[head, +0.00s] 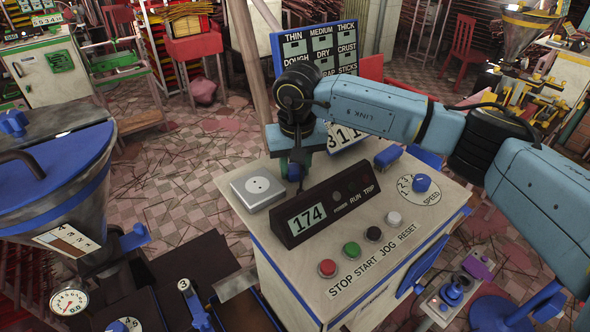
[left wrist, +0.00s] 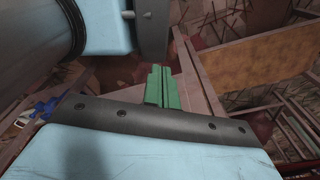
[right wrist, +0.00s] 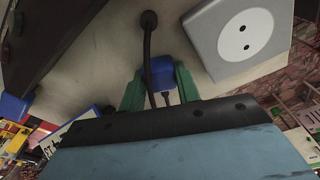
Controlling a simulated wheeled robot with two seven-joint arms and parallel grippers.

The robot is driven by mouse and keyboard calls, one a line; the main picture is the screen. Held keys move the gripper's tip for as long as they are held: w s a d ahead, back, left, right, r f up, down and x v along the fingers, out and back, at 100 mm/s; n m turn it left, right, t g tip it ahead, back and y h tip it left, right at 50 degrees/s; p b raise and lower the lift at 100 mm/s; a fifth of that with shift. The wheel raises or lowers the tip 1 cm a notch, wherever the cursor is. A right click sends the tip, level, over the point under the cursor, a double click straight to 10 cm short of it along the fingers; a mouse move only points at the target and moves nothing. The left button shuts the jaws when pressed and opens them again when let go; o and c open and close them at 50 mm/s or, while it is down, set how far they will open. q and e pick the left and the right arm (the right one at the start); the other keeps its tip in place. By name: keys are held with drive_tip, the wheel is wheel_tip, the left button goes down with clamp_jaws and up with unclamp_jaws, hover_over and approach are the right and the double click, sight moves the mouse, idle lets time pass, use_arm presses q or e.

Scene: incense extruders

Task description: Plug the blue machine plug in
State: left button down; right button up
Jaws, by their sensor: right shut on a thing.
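The blue plug (right wrist: 164,72) sits between the green fingers of my right gripper (right wrist: 157,88) in the right wrist view. Its black cord (right wrist: 148,45) runs from a hole in the machine top. In the head view the right gripper (head: 299,163) points down over the machine top, behind the display, with a bit of the blue plug (head: 294,173) showing. The grey socket box (head: 258,187) lies just left of the gripper; its round white two-hole face (right wrist: 243,36) also shows in the right wrist view. Plug and socket are apart. My left gripper (left wrist: 163,88) has its green fingers together, empty.
The black display (head: 325,211) reading 174 stands in front of the right gripper. Several coloured buttons (head: 351,249) and a blue speed knob (head: 422,184) are on the panel. A blue hopper machine (head: 50,190) stands at left. The top around the socket is clear.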

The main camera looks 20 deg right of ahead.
sight(295, 167)
drive_tip(key=shift+r, duration=0.15)
wheel_tip(295, 167, up, 10)
drive_tip(key=b, duration=0.1)
idle(0.5)
